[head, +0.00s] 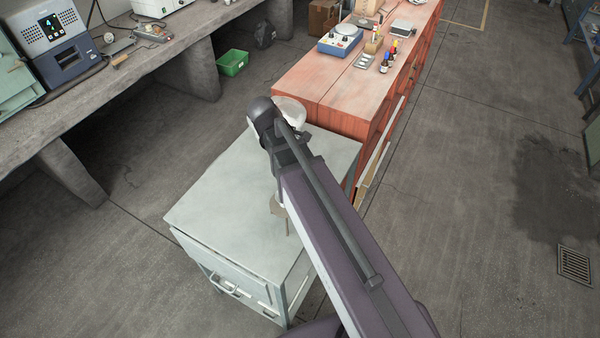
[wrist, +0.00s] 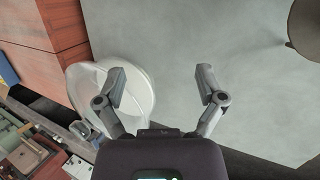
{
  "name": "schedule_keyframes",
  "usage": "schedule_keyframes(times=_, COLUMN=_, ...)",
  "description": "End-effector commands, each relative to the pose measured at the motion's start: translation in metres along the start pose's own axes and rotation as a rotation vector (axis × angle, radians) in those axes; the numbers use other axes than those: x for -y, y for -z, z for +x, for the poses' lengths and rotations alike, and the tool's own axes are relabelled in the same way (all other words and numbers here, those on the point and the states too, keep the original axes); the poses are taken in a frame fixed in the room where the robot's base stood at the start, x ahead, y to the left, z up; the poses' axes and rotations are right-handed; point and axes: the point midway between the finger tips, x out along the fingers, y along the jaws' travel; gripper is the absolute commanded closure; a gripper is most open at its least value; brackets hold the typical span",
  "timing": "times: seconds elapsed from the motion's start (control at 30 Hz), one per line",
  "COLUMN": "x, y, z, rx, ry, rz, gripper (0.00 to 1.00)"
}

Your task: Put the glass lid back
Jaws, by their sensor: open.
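A pale, round, dish-like thing with a broad rim (wrist: 140,92) lies left of centre in the wrist view, partly behind my left finger. In the head view it shows as a whitish round shape (head: 290,107) by the far edge of the grey cabinet, partly hidden by my arm. I cannot tell whether it is the glass lid, its vessel or both. My gripper (wrist: 160,84) is open with nothing between its fingers. The left finger overlaps the pale thing in the picture; contact cannot be told. In the head view my arm hides the fingers.
A grey cabinet top (head: 215,205) lies below my arm, largely bare. A brown flat thing (head: 279,207) is partly hidden by my arm; a brown round thing (wrist: 307,25) shows at the wrist view's right edge. A red cabinet (head: 330,85) with instruments and bottles adjoins behind.

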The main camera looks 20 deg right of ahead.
Motion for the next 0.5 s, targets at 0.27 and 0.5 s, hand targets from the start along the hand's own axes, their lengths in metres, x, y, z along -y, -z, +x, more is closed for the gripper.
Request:
schedule_keyframes(times=0.27, x=0.047, y=-0.045, z=0.007, rx=-0.052, ry=0.253, rz=0.465, gripper=0.11)
schedule_keyframes(times=0.5, x=0.074, y=-0.063, z=0.004, rx=-0.047, ry=0.419, rz=0.742, gripper=0.11)
